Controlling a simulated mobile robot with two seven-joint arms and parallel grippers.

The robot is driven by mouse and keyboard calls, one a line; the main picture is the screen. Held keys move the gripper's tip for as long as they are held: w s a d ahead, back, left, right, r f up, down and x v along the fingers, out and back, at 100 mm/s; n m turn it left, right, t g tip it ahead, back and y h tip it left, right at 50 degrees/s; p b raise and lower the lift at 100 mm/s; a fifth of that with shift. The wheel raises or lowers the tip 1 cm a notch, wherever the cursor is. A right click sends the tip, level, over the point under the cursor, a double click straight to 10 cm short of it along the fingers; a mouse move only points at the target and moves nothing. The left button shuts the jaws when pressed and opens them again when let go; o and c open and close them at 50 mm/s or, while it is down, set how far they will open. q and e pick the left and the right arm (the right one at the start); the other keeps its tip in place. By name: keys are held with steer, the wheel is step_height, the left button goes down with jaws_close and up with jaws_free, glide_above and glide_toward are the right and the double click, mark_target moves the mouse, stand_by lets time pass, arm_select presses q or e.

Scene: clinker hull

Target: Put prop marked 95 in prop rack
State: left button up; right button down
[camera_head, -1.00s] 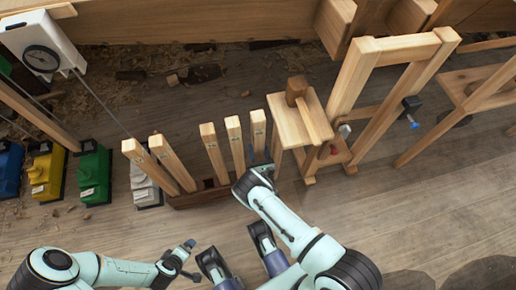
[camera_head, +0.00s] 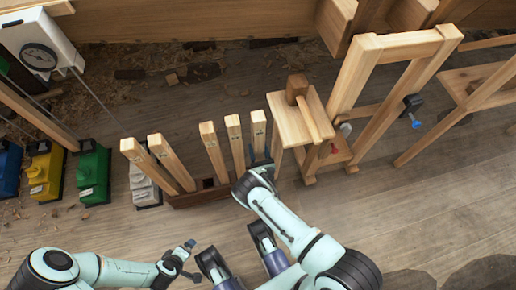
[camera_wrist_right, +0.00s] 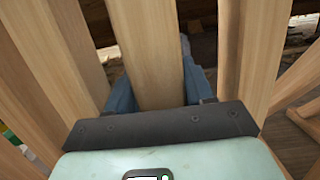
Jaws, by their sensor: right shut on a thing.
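Several pale wooden props stand in and around the dark wooden prop rack (camera_head: 186,201), left of my right gripper's wrist in the head view. Their end marks are too small to read. My right gripper (camera_head: 260,162) is shut on the rightmost prop (camera_head: 258,128), low on its shaft. In the right wrist view this prop (camera_wrist_right: 146,45) stands between the blue fingers, with other props on both sides. Its lower end is hidden, so I cannot tell if it is seated in the rack. A dark empty slot shows in the rack. My left gripper (camera_head: 187,248) is near the bottom, away from the props; its jaws are unclear.
A wooden stand (camera_head: 296,122) with a mallet on top is close to the right of the held prop. A wooden trestle frame (camera_head: 378,110) is beyond it. Green (camera_head: 93,178), yellow (camera_head: 46,172) and blue blocks stand at left. Floor at lower right is clear.

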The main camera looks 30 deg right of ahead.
steer(key=shift+c, duration=1.7)
jaws_free()
steer(key=shift+f, duration=0.15)
steer(key=p+v, duration=0.1)
steer(key=v, duration=0.5)
steer(key=shift+s+a, duration=0.15)
steer(key=shift+s, duration=0.2)
arm_select(q)
steer(key=shift+s+d+r, duration=0.25)
steer(key=shift+s+r, duration=0.25)
steer(key=shift+r, duration=0.3)
arm_select(e)
steer(key=shift+s+a, duration=0.1)
steer(key=shift+s, duration=0.25)
